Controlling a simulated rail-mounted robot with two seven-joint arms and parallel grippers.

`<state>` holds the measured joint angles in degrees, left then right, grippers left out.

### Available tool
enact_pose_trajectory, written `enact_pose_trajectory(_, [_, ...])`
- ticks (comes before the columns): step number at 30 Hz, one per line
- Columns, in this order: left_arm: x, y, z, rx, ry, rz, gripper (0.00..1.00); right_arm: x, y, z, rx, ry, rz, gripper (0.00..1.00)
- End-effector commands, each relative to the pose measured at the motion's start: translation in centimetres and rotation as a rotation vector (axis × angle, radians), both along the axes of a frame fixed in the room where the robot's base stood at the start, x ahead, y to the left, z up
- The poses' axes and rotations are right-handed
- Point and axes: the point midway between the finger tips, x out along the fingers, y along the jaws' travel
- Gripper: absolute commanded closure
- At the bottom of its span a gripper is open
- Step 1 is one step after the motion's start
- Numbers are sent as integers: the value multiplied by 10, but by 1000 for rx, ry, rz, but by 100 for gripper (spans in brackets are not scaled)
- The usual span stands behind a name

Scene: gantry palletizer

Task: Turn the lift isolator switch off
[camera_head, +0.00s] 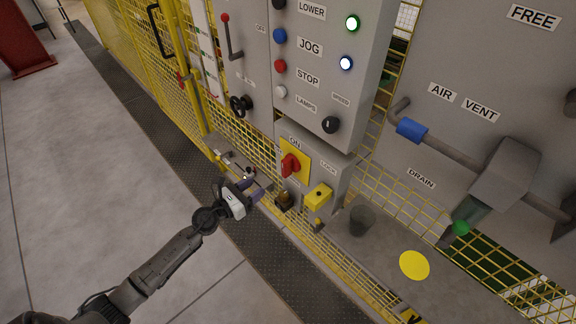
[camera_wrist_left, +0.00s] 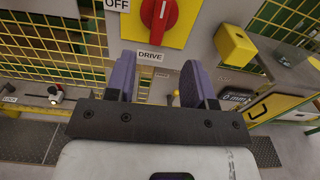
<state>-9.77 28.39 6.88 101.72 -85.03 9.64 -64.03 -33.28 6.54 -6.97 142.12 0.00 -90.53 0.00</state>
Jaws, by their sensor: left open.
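A red rotary switch knob (camera_head: 290,164) sits on a yellow plate (camera_head: 299,152) on a grey box, below an ON label. In the left wrist view the red knob (camera_wrist_left: 159,12) stands about upright, with an OFF label (camera_wrist_left: 117,4) to its left and a DRIVE label (camera_wrist_left: 151,57) below. No label reading lift isolator is legible. My left gripper (camera_head: 257,188) is open and empty, lower left of the knob and apart from it. In the left wrist view its two purple fingers (camera_wrist_left: 160,82) are spread below the knob. My right gripper is not in view.
A yellow lock block (camera_head: 319,196) sticks out to the right of the knob. Above hangs a grey control panel (camera_head: 315,75) with buttons and lamps. Yellow mesh fence (camera_head: 371,196) surrounds the box. A grey cup (camera_head: 362,220) stands on the ledge. The floor at left is open.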

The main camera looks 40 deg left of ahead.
Motion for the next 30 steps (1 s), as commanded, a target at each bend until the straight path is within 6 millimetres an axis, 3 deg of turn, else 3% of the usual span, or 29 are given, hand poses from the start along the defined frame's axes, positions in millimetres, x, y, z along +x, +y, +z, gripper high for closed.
enact_pose_trajectory(8, [27,-4,2,30,-9,3,51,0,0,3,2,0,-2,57])
enact_pose_trajectory(21, [104,-15,0,25,-9,4,51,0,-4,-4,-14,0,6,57])
enact_pose_trajectory(30, [131,-18,0,26,-8,5,51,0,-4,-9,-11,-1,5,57])
